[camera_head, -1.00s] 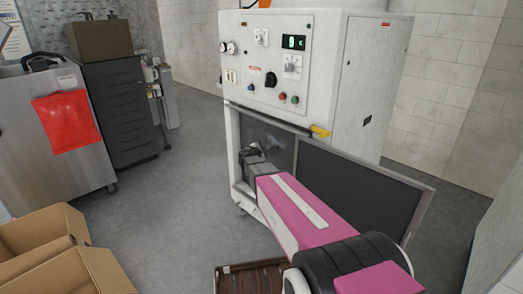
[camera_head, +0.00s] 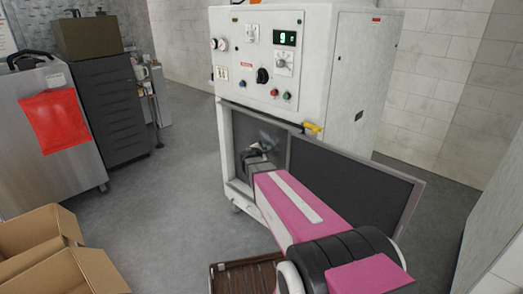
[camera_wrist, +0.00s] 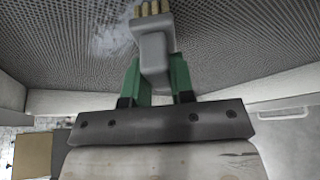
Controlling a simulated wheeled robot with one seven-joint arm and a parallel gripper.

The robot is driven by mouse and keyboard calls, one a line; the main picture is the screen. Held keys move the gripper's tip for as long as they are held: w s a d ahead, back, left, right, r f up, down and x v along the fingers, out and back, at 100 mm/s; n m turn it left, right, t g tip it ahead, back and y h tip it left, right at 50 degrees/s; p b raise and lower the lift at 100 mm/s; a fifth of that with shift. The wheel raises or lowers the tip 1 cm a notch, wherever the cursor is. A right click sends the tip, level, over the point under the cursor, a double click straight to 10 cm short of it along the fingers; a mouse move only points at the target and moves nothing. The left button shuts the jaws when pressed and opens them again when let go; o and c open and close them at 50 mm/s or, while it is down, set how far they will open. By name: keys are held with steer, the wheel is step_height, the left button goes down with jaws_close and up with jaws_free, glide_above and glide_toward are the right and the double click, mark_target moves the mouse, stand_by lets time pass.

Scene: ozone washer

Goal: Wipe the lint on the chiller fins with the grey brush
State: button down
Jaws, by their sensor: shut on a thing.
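My gripper (camera_wrist: 157,78) has green fingers and is shut on the grey brush (camera_wrist: 152,45), whose tan bristles point at the mesh-like chiller fins (camera_wrist: 230,40). Whitish lint (camera_wrist: 112,38) lies on the fins just left of the brush head in the wrist view. Whether the bristles touch the fins I cannot tell. In the head view my pink arm reaches into the lower opening of the white machine (camera_head: 270,70). The fins show dark there (camera_head: 243,128), with a pale lint patch (camera_head: 275,133) above my gripper (camera_head: 257,158). My arm hides part of the opening.
The machine's dark panel door (camera_head: 350,180) stands open to the right of my arm, with a yellow latch (camera_head: 313,128) on top. Cardboard boxes (camera_head: 60,250) and a brown slatted crate (camera_head: 240,275) are in front.

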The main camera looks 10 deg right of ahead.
steer(key=shift+s+d+r, duration=0.3)
steer(key=shift+s+r, duration=0.25)
steer(key=shift+r, duration=0.2)
steer(key=shift+w+a+r, duration=0.75)
steer(key=shift+w+a, duration=2.05)
steer(key=shift+w, duration=1.55)
steer(key=shift+s+d, duration=0.95)
steer(key=shift+s, duration=0.5)
steer(key=shift+s+d, duration=0.95)
steer(key=shift+s, duration=0.55)
steer(key=shift+s+d, duration=0.95)
steer(key=shift+s, duration=0.5)
steer(key=shift+s+d, duration=1.1)
steer(key=shift+s, duration=0.3)
